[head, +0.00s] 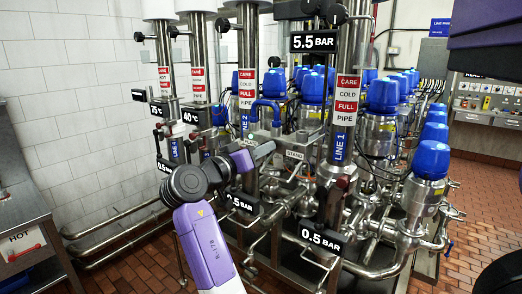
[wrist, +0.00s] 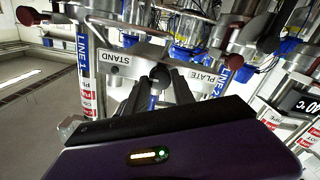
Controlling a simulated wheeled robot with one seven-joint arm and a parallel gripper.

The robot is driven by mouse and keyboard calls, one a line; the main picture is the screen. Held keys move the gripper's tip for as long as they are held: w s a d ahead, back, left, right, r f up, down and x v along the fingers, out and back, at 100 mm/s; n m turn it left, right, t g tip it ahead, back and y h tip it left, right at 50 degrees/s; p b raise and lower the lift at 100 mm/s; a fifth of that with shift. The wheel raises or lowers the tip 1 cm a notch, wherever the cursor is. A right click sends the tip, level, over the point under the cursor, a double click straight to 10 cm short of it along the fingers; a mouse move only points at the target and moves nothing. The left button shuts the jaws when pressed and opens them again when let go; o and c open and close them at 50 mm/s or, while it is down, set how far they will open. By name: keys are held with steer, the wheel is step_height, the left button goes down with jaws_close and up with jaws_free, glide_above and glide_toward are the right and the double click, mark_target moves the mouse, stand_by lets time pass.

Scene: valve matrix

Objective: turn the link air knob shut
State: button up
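My gripper (wrist: 160,78) points at a metal plate (wrist: 120,68) lettered "STAND" and "PLATE" in the wrist view. Its two dark fingers are apart. A dark round knob (wrist: 160,74) shows between the fingertips; I cannot tell whether they touch it, and no label confirms it as the link air knob. In the head view my gripper (head: 264,152) is at the end of my purple arm, just left of the "STAND" lettering (head: 294,155). The knob cannot be made out there.
Steel pipes stand close on both sides, including the LINE 1 pipe (head: 343,120) and LINE 2 pipe (head: 246,100). Blue-capped valves (head: 431,160) crowd the right. Dark red knobs (wrist: 240,44) stick out nearby. Tiled floor (head: 480,215) is open at right.

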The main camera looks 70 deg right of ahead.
steer(key=shift+f+b, duration=0.1)
steer(key=shift+b, duration=0.4)
jaws_close()
steer(key=m+b, duration=0.1)
steer(key=b, duration=0.1)
steer(key=m+b, duration=0.1)
steer(key=b, duration=0.2)
steer(key=shift+f+m, duration=0.3)
steer(key=m+b, duration=0.5)
steer(key=b, duration=0.3)
steer(key=shift+s+b, duration=0.1)
steer(key=shift+b, duration=0.2)
steer(key=m+b, duration=0.5)
steer(key=b, duration=0.1)
steer(key=shift+r+m, duration=0.15)
steer(key=shift+m, duration=0.25)
steer(key=shift+s+r+m+b, duration=0.1)
steer(key=shift+r+m+b, duration=0.05)
steer(key=shift+m+b, duration=1.85)
steer(key=shift+m, duration=0.4)
steer(key=o, duration=1.1)
jaws_free()
